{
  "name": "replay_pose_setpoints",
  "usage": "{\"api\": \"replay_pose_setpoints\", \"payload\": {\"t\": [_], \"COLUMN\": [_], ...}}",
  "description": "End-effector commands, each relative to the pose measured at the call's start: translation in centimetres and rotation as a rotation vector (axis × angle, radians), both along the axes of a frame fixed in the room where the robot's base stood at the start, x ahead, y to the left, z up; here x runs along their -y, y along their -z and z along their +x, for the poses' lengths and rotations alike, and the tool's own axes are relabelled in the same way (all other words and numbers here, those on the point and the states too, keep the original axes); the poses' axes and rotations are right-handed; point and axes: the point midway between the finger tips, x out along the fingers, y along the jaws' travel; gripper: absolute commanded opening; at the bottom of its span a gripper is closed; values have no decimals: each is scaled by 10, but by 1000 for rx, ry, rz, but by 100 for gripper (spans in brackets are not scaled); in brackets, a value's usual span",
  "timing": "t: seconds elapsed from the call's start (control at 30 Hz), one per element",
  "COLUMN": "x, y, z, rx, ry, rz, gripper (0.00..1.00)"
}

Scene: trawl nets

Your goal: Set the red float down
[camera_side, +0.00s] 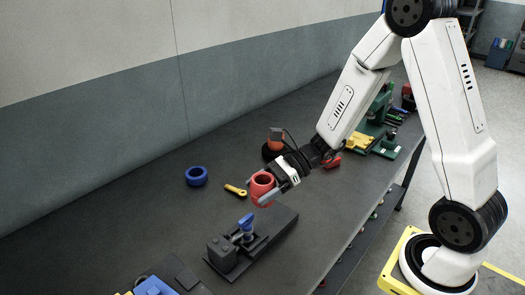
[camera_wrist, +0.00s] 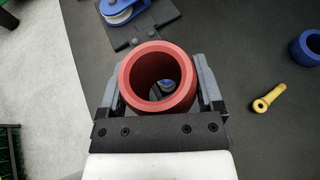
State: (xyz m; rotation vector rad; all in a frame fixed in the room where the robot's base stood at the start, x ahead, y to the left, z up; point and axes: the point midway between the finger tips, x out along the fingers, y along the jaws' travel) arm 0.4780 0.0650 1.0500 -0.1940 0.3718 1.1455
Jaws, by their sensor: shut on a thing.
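The red float (camera_side: 262,184) is a thick red ring. My gripper (camera_side: 270,192) is shut on it in the side view. In the wrist view the red float (camera_wrist: 158,78) sits between the two grey fingers of my gripper (camera_wrist: 158,85), one on each side, with its hole facing the camera. Through the hole I see a bit of something blue and grey. Whether the float touches anything beneath it I cannot tell.
A dark fixture with a blue handle (camera_side: 246,222) stands just in front of the float. A blue ring (camera_side: 197,176) and a yellow piece (camera_side: 235,190) lie to the left. A green machine (camera_side: 376,125) stands farther back. The bench (camera_side: 140,220) is bare at left.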

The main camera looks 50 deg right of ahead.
Motion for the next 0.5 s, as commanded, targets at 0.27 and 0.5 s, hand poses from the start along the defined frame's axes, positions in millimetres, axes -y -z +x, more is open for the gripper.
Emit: {"api": "replay_pose_setpoints", "payload": {"t": [0.27, 0.5], "x": [52, 110], "y": [-1, -2], "z": [37, 65], "rx": [5, 4], "ry": [235, 467], "rz": [-6, -3], "gripper": [28, 28]}}
